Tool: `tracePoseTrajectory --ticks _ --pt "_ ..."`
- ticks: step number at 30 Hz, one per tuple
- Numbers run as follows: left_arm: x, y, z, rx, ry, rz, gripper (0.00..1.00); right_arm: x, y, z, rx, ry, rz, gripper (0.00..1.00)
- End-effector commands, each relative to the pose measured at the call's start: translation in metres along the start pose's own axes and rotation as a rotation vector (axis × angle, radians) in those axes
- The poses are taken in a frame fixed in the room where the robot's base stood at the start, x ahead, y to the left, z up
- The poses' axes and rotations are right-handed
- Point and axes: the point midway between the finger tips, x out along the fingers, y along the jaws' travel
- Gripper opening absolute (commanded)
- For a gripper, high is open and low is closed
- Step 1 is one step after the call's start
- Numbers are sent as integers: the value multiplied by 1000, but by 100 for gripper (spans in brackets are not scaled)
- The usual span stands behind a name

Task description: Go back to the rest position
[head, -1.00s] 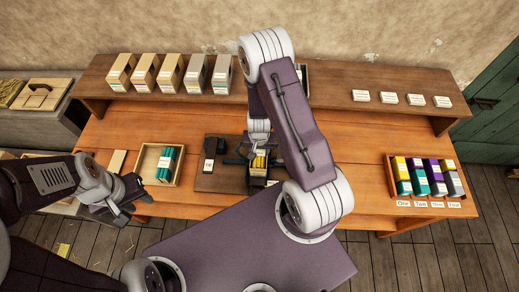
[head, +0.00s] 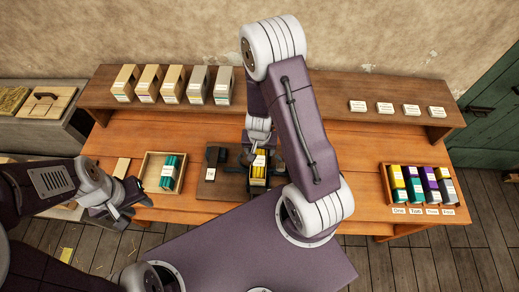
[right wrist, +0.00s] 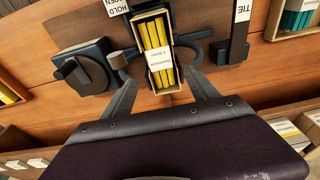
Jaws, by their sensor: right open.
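My right gripper (right wrist: 161,76) is open, with one finger on each side of the near end of a narrow carton (right wrist: 163,87) of yellow packs with a white label. I cannot tell whether the fingers touch it. The carton sits in the dark press on a board (head: 215,188) in the middle of the table; in the head view the carton (head: 258,180) is partly hidden by my right arm. A dark round handwheel (right wrist: 82,75) is left of the carton in the right wrist view. My left gripper (head: 128,198) hangs near the table's front left edge, holding nothing that I can see.
A wooden tray (head: 146,176) with teal packs stands left of the press. A divided tray (head: 387,180) of coloured packs is at the right. A raised shelf (head: 310,98) at the back bears several boxes and label cards.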

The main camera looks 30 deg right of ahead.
Motion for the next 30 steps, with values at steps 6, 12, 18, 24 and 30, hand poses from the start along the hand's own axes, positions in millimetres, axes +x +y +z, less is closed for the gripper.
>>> tracePoseTrajectory --ticks 6,12,18,24,30 --pt "0 0 0 0 0 0 36 0 0 0 0 0 0 69" --pt "0 0 0 0 0 0 36 0 0 0 0 0 0 69" --pt "55 -1 6 0 0 0 36 30 -16 -15 -10 80 -47 69" --pt "152 -3 16 0 -1 0 36 30 -52 -11 -215 199 -192 69" --pt "175 -3 18 0 -1 0 36 12 -25 55 -480 62 -154 69"
